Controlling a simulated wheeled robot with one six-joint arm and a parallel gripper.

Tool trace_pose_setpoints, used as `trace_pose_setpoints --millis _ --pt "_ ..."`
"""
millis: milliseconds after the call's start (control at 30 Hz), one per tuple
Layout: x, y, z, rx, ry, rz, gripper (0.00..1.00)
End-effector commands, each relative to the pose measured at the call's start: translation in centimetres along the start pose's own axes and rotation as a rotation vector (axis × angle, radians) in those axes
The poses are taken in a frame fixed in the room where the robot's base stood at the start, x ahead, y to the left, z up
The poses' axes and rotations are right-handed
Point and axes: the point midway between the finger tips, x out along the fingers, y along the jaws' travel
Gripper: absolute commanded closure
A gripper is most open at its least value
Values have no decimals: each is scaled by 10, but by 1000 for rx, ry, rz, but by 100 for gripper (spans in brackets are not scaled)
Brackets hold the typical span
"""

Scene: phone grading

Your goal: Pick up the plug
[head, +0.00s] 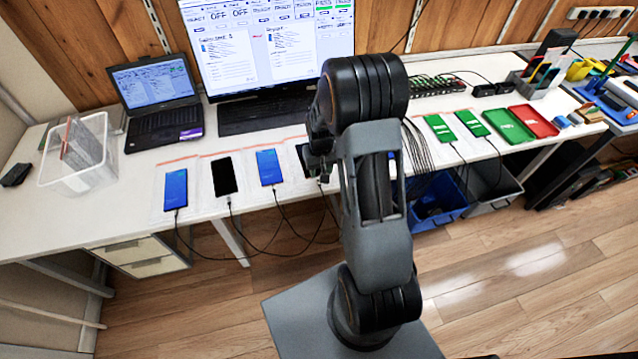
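Several phones lie in a row on the white table, each with a dark cable at its near edge: a blue-screen phone (176,188), a black-screen phone (224,176) and another blue-screen phone (267,166). Small cable plugs show at their near ends, such as the left plug (177,210), the second plug (229,199) and the third plug (274,186). Which plug is meant cannot be told. My gripper (319,168) points down over the table, right of the third phone, above a spot my arm partly hides. Its fingers are small and dark; their opening and any held thing cannot be made out.
A laptop (158,98), monitor (268,45) and clear bin (78,160) stand left and behind. Green-screen phones (438,127), a green tray (508,125) and a red tray (534,120) lie right. Cables hang over the front edge. A blue crate (437,197) sits below.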

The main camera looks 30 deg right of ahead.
Motion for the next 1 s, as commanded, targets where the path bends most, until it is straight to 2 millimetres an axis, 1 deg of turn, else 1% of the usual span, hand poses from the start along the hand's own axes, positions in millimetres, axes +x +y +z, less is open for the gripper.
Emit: trace_pose_setpoints --millis 167,400,500,633,1000 --pt "9 -1 0 0 -2 0 57" --pt "41 -4 -1 1 -4 0 57" --pt "50 -4 -1 1 -2 0 57" --pt "56 -4 -2 0 0 0 57" --pt "56 -4 -2 0 1 0 57"
